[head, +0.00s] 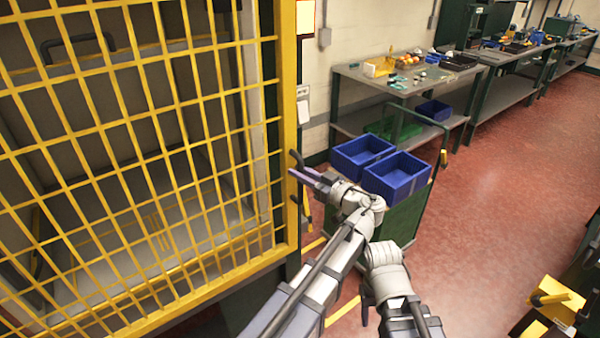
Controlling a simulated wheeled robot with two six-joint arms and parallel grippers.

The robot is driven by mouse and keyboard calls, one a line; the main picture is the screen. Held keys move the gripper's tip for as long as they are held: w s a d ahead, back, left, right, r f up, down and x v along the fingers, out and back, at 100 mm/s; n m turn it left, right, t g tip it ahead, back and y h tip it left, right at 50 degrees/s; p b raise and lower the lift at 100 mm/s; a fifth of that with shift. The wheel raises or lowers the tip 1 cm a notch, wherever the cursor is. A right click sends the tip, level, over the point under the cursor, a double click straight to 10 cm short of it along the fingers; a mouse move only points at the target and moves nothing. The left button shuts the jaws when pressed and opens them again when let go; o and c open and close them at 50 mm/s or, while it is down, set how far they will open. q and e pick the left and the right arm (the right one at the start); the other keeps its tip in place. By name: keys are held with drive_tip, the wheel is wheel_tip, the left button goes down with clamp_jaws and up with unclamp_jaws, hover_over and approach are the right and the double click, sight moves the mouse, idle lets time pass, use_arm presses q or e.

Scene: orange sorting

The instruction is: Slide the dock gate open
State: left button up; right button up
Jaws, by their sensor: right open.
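The dock gate is a yellow mesh panel (287,120) filling the left of the head view, with its right-hand post standing upright. Behind the mesh is a grey bay with pale walls. My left gripper (306,172) is at the right post of the gate, about mid-height, with its purple-grey fingers pointing left at the post. A short dark bar shows beside the fingers; I cannot tell whether the fingers are closed on it. My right gripper (367,304) hangs lower, to the right of the gate and clear of it, open, and partly hidden by its own wrist.
A green cart (404,218) with two blue bins (398,186) stands just beyond my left wrist. A grey workbench (381,86) with oranges and tools lines the back wall. Red floor (500,190) is clear at right. Yellow-and-black equipment (556,300) stands at lower right.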

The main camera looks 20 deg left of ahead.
use_arm(q)
clamp_jaws()
idle(0.9)
